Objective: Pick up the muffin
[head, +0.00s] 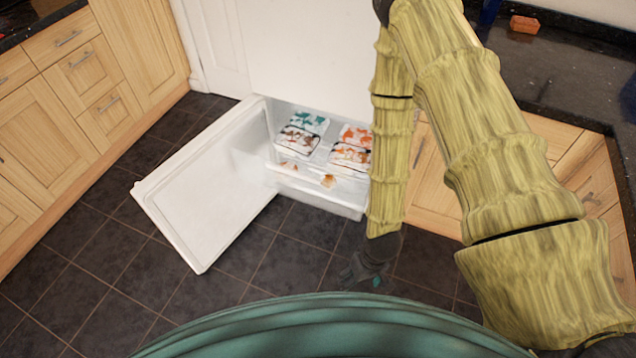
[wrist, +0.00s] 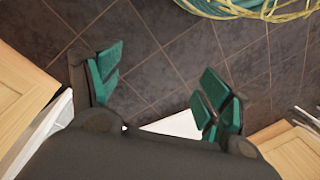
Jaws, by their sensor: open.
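I cannot make out a muffin for certain in either view. My gripper (head: 368,277) hangs low over the dark tiled floor, in front of the open freezer drawer and to its right in the head view. My arm hides part of the cabinet front and the drawer's right side.
A white freezer door (head: 205,195) stands open to the left. The pulled-out drawer (head: 318,198) holds several patterned packages (head: 303,130). An orange-brown block (head: 524,24) lies on the dark counter (head: 560,75). Wooden cabinets (head: 85,75) line the left. The floor (head: 100,275) is clear.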

